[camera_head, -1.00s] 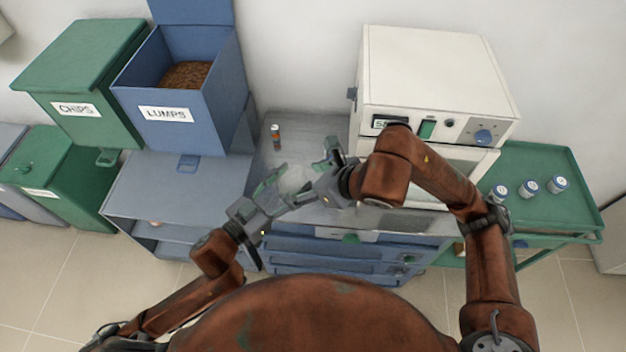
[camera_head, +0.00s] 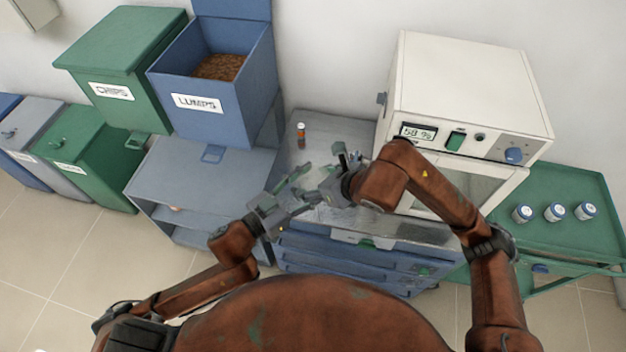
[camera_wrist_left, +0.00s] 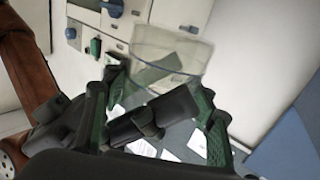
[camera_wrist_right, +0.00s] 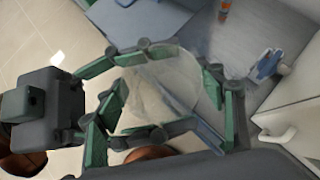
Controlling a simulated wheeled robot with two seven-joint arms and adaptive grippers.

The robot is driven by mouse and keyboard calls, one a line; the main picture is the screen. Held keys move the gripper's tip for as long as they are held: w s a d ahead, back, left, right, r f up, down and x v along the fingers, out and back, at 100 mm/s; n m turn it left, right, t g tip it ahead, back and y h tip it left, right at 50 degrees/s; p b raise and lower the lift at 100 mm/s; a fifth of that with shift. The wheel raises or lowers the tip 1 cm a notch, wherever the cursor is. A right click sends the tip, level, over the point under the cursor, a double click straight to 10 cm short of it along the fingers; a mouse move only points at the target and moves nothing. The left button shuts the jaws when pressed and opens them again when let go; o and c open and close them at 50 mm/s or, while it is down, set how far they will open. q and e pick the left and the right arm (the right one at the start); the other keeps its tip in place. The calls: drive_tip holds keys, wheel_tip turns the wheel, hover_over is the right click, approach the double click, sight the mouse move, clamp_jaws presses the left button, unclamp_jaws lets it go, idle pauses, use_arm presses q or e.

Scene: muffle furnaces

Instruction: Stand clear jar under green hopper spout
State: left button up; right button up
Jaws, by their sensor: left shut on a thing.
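The clear jar (camera_head: 313,178) is hard to make out between my two grippers in the head view. It shows as a clear cylinder in the left wrist view (camera_wrist_left: 170,50) and the right wrist view (camera_wrist_right: 165,85). My left gripper (camera_head: 288,188) is shut on the jar. My right gripper (camera_head: 335,168) has its fingers spread around the jar; the right wrist view shows them apart on either side, and contact is unclear. The green hopper (camera_head: 125,60), labelled CHIPS, stands at the back left. A green loop-shaped part (camera_head: 136,141) juts from its lower front.
A blue LUMPS hopper (camera_head: 225,105) stands beside the green one, above a grey-blue shelf unit (camera_head: 185,180). A small orange vial (camera_head: 301,136) stands on the metal worktop. The white furnace (camera_head: 470,90) is at right, beside a green cart (camera_head: 555,180) with several lidded jars.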

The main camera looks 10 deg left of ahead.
drive_tip(key=shift+s, duration=0.1)
drive_tip(key=c, duration=0.8)
use_arm(q)
drive_tip(key=o, duration=1.1)
use_arm(e)
drive_tip(key=shift+c, duration=0.3)
use_arm(q)
drive_tip(key=o, duration=0.5)
drive_tip(key=shift+c, duration=0.2)
drive_tip(key=shift+s+a, duration=0.1)
